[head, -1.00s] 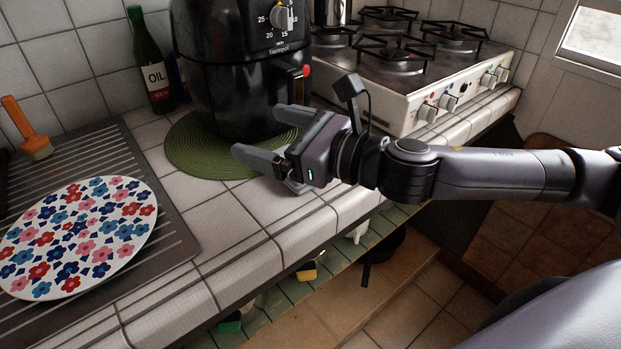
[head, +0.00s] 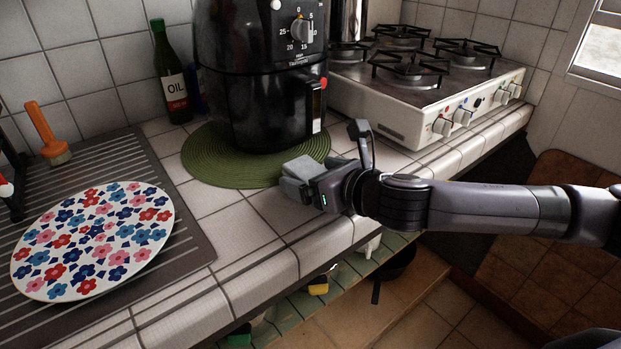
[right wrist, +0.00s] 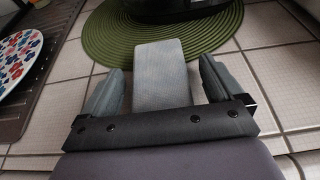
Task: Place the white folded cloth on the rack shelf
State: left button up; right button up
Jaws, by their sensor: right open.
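My right gripper (head: 293,178) is low over the white tiled counter, in front of the black air fryer. Its two fingers stand apart in the right wrist view. Between them lies a pale grey-white flat rectangle with rounded corners, which looks like the folded cloth (right wrist: 160,72); clear gaps show on both sides of it. In the head view I cannot clearly separate the cloth from the fingers. The green-tiled shelf (head: 345,278) under the counter edge, likely the rack shelf, is partly hidden by the counter. My left gripper is not in view.
The air fryer (head: 262,85) stands on a green round mat (head: 205,165). A flowered plate (head: 95,240) lies on a dark ribbed mat at the left. A stove (head: 420,95) is behind my right arm. A yellow sponge (head: 318,286) and a dark pan (head: 398,262) occupy the lower shelf.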

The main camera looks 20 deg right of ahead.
jog(key=shift+w+a+f, duration=0.2)
jog(key=shift+w+f, duration=0.05)
jog(key=shift+w, duration=0.25)
jog(key=shift+c, duration=0.3)
jog(key=c, duration=1.1)
jog(key=shift+r, duration=0.15)
